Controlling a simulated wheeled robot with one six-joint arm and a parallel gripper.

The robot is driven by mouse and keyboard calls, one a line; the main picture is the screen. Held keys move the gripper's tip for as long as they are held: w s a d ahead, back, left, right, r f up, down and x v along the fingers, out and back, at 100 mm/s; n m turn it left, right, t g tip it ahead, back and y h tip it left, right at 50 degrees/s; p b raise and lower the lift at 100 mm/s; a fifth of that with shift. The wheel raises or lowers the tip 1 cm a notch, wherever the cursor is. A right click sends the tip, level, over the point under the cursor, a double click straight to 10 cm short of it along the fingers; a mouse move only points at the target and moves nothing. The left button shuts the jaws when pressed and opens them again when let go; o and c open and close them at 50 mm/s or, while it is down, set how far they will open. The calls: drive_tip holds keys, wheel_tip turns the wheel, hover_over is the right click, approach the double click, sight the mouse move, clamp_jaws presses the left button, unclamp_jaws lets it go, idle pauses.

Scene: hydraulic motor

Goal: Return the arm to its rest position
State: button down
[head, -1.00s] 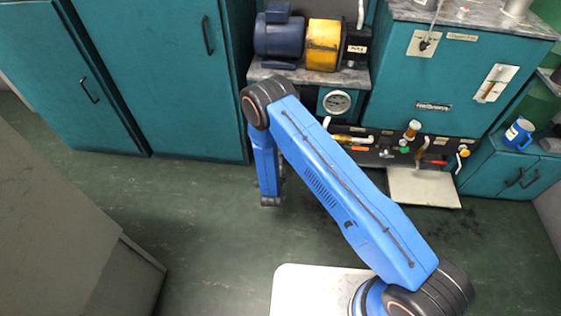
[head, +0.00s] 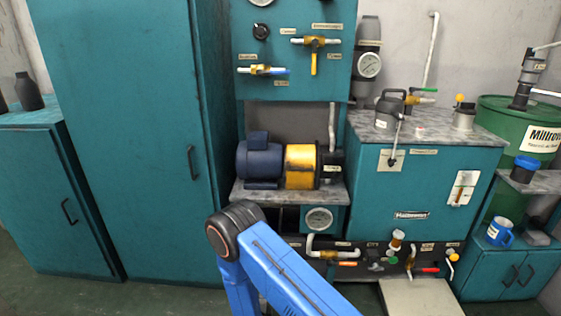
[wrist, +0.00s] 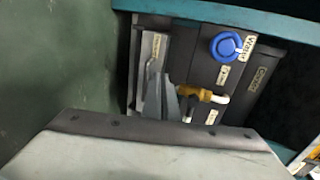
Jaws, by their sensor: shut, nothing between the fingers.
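My blue arm (head: 275,270) rises from the bottom edge of the head view, with its black elbow joint (head: 237,228) in front of the teal cabinets. The lower forearm drops out of the head view at the bottom, so my gripper is not seen there. In the wrist view my gripper (wrist: 170,100) shows as grey fingers beyond a large pale grey housing. The fingers are shut and hold nothing. Behind them is a dark panel with a blue round knob (wrist: 226,46) and a yellow valve (wrist: 200,93).
A blue and yellow motor (head: 300,166) sits on a shelf behind the elbow. A teal tank (head: 425,190) stands to its right, above a row of valves (head: 390,258). Tall teal cabinets (head: 130,130) fill the left. Green floor (head: 165,300) shows at the lower left.

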drive_tip(key=w+d+r+n+g+y, duration=0.15)
drive_tip(key=w+r, duration=0.25)
drive_tip(key=r, duration=0.7)
drive_tip(key=w+d+r+n+g, duration=0.2)
drive_tip(key=w+r, duration=0.1)
drive_tip(key=r, duration=0.7)
drive_tip(key=s+d+r+n+g+y, duration=0.1)
drive_tip(key=s+d+r+n, duration=0.15)
drive_tip(key=r, duration=0.35)
drive_tip(key=s+d+r+n, duration=0.1)
drive_tip(key=d+r, duration=0.3)
drive_tip(key=r, duration=0.3)
drive_tip(key=s+d+r+n+g+y, duration=0.1)
drive_tip(key=s+d+r, duration=0.15)
drive_tip(key=r, duration=0.35)
drive_tip(key=s+d+r+n+g, duration=0.2)
drive_tip(key=s+d+r+n, duration=0.4)
drive_tip(key=s+d+r, duration=0.75)
drive_tip(key=s+d+n+h, duration=0.1)
drive_tip(key=s+d, duration=0.2)
drive_tip(key=s, duration=0.5)
drive_tip(key=s+d+r+n+g+h, duration=0.1)
drive_tip(key=s+d, duration=0.3)
drive_tip(key=s, duration=0.4)
drive_tip(key=s+d+n+g+h, duration=0.1)
drive_tip(key=s+d, duration=0.3)
drive_tip(key=s, duration=0.4)
drive_tip(key=shift+d+r+n, duration=0.25)
drive_tip(key=shift+r+n, duration=0.1)
drive_tip(key=shift+n, duration=0.25)
